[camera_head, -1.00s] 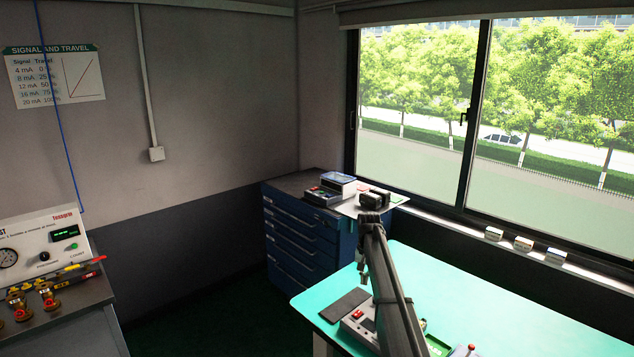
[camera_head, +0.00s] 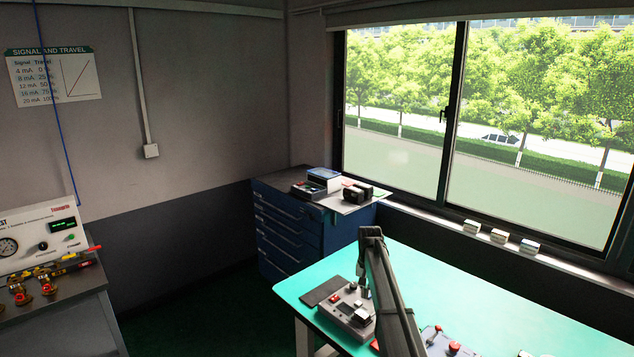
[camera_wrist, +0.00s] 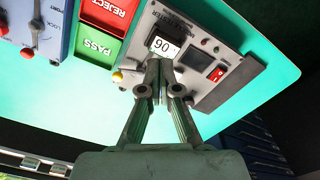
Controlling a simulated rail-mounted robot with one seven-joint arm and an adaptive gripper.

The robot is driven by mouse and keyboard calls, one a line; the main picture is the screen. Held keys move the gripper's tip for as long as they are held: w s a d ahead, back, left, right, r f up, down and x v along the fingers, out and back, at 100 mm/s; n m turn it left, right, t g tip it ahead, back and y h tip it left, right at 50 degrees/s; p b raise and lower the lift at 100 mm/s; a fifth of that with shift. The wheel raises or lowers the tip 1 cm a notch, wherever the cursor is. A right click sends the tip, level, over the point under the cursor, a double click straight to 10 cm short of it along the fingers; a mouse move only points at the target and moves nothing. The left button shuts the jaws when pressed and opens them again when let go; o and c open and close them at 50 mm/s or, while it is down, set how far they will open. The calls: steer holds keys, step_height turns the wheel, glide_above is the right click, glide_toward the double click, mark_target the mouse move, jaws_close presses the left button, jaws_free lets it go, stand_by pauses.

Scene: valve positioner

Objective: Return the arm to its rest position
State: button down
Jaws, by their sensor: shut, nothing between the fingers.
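My arm rises in front of the teal table (camera_head: 440,270) in the head view, bent at the top. Its lower end comes down beside a grey device on the table (camera_head: 345,308). My gripper (camera_wrist: 157,70) shows in the wrist view with its fingers together and nothing between them. The fingertips overlap the lower edge of a small block marked 90 (camera_wrist: 163,45) on the grey device (camera_wrist: 200,85). I cannot tell whether they touch it.
Beside the device lie a red REJECT tray (camera_wrist: 108,12) and a green PASS tray (camera_wrist: 97,45). A blue unit with red knobs (camera_wrist: 55,20) is farther left. A blue drawer cabinet (camera_head: 290,230) and a test bench (camera_head: 60,310) stand left of the table.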

steer(key=s+f+n, duration=0.1)
steer(key=s+f, duration=0.5)
steer(key=s, duration=0.8)
steer(key=s+f+n, duration=0.1)
steer(key=s+f, duration=0.4)
steer(key=s, duration=0.9)
steer(key=s+f+n, duration=0.1)
steer(key=s+f, duration=0.5)
steer(key=s, duration=0.8)
steer(key=s+f+g+b, duration=0.6)
steer(key=s+f+b, duration=0.4)
steer(key=s+f, duration=1.8)
steer(key=shift+s+f+g, duration=0.2)
steer(key=shift+s+g, duration=0.1)
steer(key=shift+g, duration=0.1)
steer(key=shift+a, duration=0.1)
